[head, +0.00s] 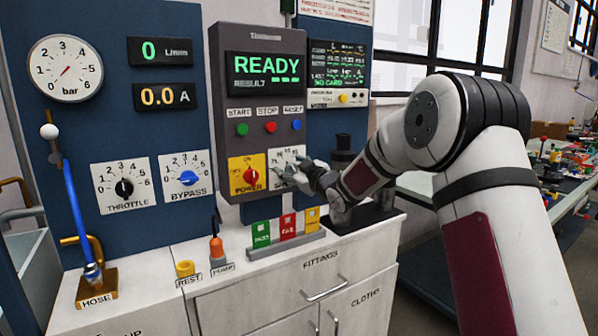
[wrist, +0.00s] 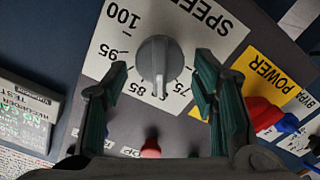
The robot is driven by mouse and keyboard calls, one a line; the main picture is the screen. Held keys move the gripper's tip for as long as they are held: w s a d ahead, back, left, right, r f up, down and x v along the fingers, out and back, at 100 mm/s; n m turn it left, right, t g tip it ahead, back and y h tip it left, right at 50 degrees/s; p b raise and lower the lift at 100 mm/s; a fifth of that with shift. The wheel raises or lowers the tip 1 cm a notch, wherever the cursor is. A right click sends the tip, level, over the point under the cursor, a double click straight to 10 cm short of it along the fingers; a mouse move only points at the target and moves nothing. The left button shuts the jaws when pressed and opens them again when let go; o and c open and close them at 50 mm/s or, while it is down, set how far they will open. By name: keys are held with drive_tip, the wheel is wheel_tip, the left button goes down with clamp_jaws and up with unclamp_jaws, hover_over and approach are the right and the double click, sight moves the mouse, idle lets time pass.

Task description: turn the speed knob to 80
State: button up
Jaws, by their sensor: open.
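The grey speed knob (wrist: 158,62) sits on a white dial plate (wrist: 205,28), upside down in the wrist view. Its ridge runs nearly upright there, with the lower end between the 85 and 75 marks. The label at that end is hard to read. My gripper (wrist: 162,70) is open, one green-padded finger either side of the knob, with a gap visible on both sides. In the head view my gripper (head: 289,172) is at the speed plate (head: 283,155) and hides the knob.
The red power switch (head: 250,175) on its yellow plate is close beside the speed plate. Start, stop (head: 270,127) and reset buttons sit above, below a display (head: 267,73) reading READY. Coloured card holders (head: 287,227) stand on the bench below.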

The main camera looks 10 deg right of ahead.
drive_tip(key=v, duration=1.1)
drive_tip(key=shift+s, duration=0.3)
drive_tip(key=shift+d+r, duration=0.1)
drive_tip(key=shift+d, duration=0.05)
drive_tip(key=s+d+f+m+g+h, duration=0.1)
drive_tip(key=s+d+m+g+h, duration=0.2)
drive_tip(key=s, duration=0.8)
drive_tip(key=s+f+m+g+h, duration=0.1)
drive_tip(key=s+m+g+h, duration=0.35)
drive_tip(key=s, duration=0.75)
drive_tip(key=s+a+f+m+g+y, duration=0.1)
drive_tip(key=s+a+f+g, duration=0.15)
drive_tip(key=s, duration=0.75)
drive_tip(key=s+a+f+m+g, duration=0.1)
drive_tip(key=s+g, duration=0.2)
drive_tip(key=s, duration=0.7)
drive_tip(key=s+a+f+g+y, duration=0.1)
drive_tip(key=s+a+f+g, duration=0.15)
drive_tip(key=s, duration=0.75)
wheel_tip(320, 180, up, 18)
drive_tip(key=t+p, duration=0.2)
drive_tip(key=p, duration=1.4)
drive_tip(key=shift+d, duration=0.25)
drive_tip(key=shift+r+t, duration=0.15)
drive_tip(key=shift+t, duration=0.1)
drive_tip(key=shift+c, duration=0.5)
